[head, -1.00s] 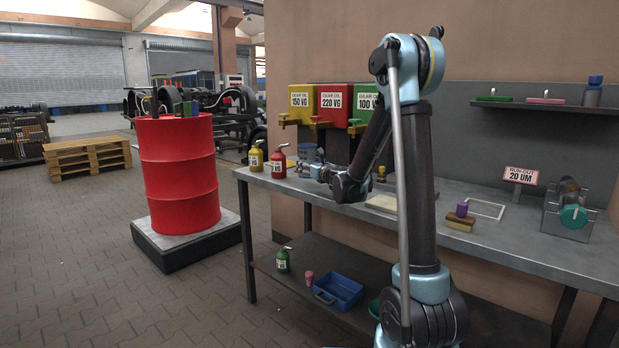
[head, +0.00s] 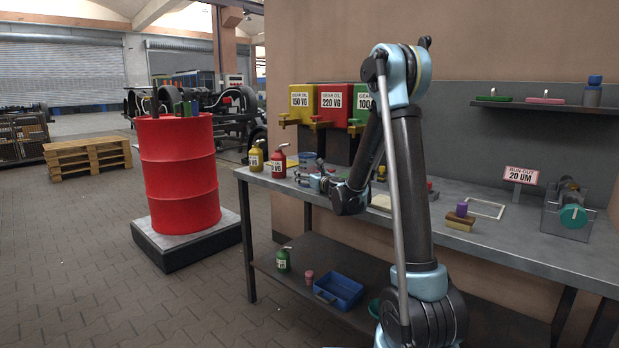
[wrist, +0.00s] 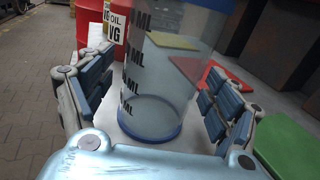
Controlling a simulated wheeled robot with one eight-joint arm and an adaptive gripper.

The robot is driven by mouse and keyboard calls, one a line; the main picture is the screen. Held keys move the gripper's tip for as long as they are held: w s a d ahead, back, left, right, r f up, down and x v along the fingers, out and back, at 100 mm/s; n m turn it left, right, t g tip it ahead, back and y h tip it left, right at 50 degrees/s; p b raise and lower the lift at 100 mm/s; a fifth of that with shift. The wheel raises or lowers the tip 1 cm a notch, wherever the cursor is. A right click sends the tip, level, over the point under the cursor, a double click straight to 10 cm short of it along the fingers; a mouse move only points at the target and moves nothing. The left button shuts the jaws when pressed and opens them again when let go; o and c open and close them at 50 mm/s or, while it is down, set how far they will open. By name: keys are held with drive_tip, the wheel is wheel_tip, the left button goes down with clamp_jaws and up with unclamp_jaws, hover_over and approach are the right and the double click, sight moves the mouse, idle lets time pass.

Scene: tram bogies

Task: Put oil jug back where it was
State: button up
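The oil jug is a clear cylinder with a blue rim, a blue base and black ML marks. It stands upright on the workbench (head: 255,181) near its left end. In the wrist view the jug (wrist: 158,85) fills the middle, between the two finger pads. In the head view the jug (head: 307,159) shows just behind my gripper (head: 311,181). My gripper (wrist: 157,105) is open, with a finger on each side of the jug and small gaps visible. The jug looks empty. Its top is cut off in the wrist view.
A yellow oil can (head: 256,159) and a red oil can (head: 278,163) stand left of the jug. Yellow (wrist: 174,41), red (wrist: 214,80) and green (wrist: 285,146) mats lie nearby. A lower shelf holds a blue tray (head: 339,291).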

drive_tip(key=v, duration=1.1)
drive_tip(key=shift+s+d, duration=0.25)
drive_tip(key=shift+s, duration=0.05)
drive_tip(key=shift+s+r+n, duration=0.2)
drive_tip(key=shift+s+n, duration=0.2)
drive_tip(key=shift+s, duration=0.05)
drive_tip(key=s+d+f+n+g, duration=0.1)
drive_tip(key=s+n+g, duration=0.2)
drive_tip(key=s+n, duration=0.5)
drive_tip(key=s+d+f+n+g, duration=0.2)
drive_tip(key=s+n+g, duration=0.2)
drive_tip(key=s+n, duration=0.5)
drive_tip(key=s+d+f+n+g+h, duration=0.3)
drive_tip(key=s+d, duration=0.6)
drive_tip(key=s, duration=0.3)
drive_tip(key=s+d+f+n+g+h, duration=0.3)
drive_tip(key=s+d+f+n+h, duration=0.3)
drive_tip(key=s, duration=0.6)
drive_tip(key=d+f+n, duration=0.2)
drive_tip(key=d+n, duration=0.1)
drive_tip(key=shift+s+f, duration=0.3)
drive_tip(key=shift+s, duration=0.05)
